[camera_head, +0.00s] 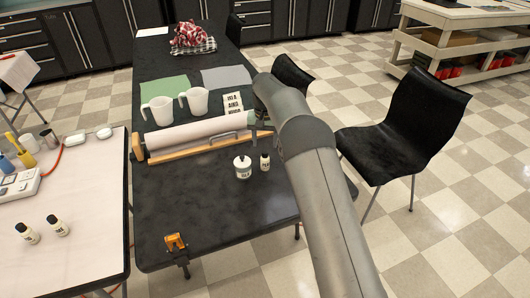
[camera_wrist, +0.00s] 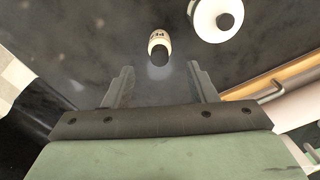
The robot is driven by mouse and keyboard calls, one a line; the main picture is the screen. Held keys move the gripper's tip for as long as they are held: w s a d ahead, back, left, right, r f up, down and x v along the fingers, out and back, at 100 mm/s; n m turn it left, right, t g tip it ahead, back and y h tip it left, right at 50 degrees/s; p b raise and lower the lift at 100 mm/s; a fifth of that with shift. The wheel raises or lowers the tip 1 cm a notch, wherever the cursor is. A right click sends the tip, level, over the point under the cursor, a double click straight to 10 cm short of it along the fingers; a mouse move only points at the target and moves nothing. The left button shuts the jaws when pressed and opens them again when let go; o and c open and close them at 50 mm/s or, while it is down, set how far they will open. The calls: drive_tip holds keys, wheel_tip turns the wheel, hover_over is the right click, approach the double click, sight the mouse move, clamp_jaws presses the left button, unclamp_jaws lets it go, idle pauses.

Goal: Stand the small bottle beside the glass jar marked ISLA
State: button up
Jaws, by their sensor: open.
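A small white bottle with a black cap (camera_head: 265,162) stands upright on the dark table. A wider white jar with a dark knob on its lid (camera_head: 242,169) stands just left of it, with a small gap between. Both have dark lettering too small to read surely; I cannot tell whether the jar says ISLA. In the wrist view the bottle (camera_wrist: 158,42) is beyond my open fingers, roughly centred between them, and the jar (camera_wrist: 212,20) is at the upper right. My gripper (camera_wrist: 162,85) is open and empty; in the head view it is mostly hidden by my arm.
A paper roll in a wooden holder (camera_head: 200,133) lies behind the jar, with two white jugs (camera_head: 194,101) and a lettered sign (camera_head: 233,105) beyond. Two more small bottles (camera_head: 58,226) stand on the left table.

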drive_tip(key=shift+r, duration=0.9)
drive_tip(key=s+d+r, duration=0.6)
drive_tip(key=s, duration=0.3)
drive_tip(key=s+d+r, duration=0.5)
drive_tip(key=s+d, duration=0.1)
drive_tip(key=s, duration=0.3)
drive_tip(key=s+d+f, duration=0.2)
drive_tip(key=s+d, duration=0.1)
drive_tip(key=s, duration=1)
drive_tip(key=s+d+f, duration=0.2)
drive_tip(key=s+d, duration=0.2)
drive_tip(key=s, duration=0.9)
drive_tip(key=shift+s+n, duration=0.3)
